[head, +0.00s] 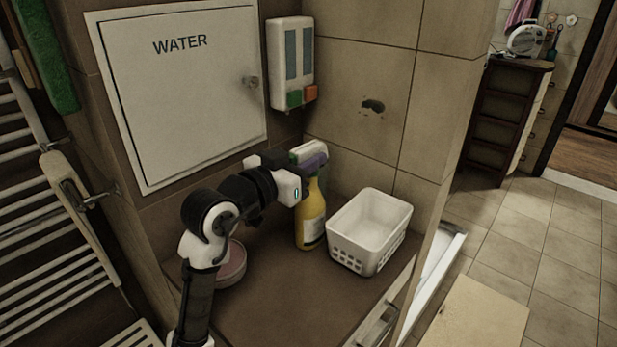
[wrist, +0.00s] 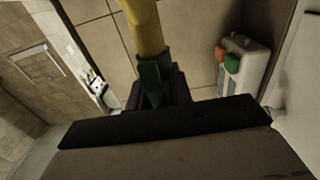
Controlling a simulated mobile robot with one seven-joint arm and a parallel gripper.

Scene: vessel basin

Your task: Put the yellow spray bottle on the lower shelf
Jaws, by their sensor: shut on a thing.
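The yellow spray bottle (head: 311,218) stands upright over the brown cabinet top, beside the white basket; I cannot tell whether its base touches the surface. Its spray head is partly hidden by my gripper (head: 304,175), which is shut on the bottle near its neck. In the wrist view the yellow body (wrist: 145,30) and a green neck part (wrist: 151,78) show above the dark jaws of my gripper (wrist: 165,92). I cannot make out which surface is the lower shelf.
A white basket (head: 347,238) stands right of the bottle. A pink round dish (head: 232,266) lies partly behind my arm. A wall dispenser (head: 289,62) hangs above, beside the WATER panel (head: 181,95). Open tiled floor (head: 535,235) and a dark shelf unit (head: 500,120) are at right.

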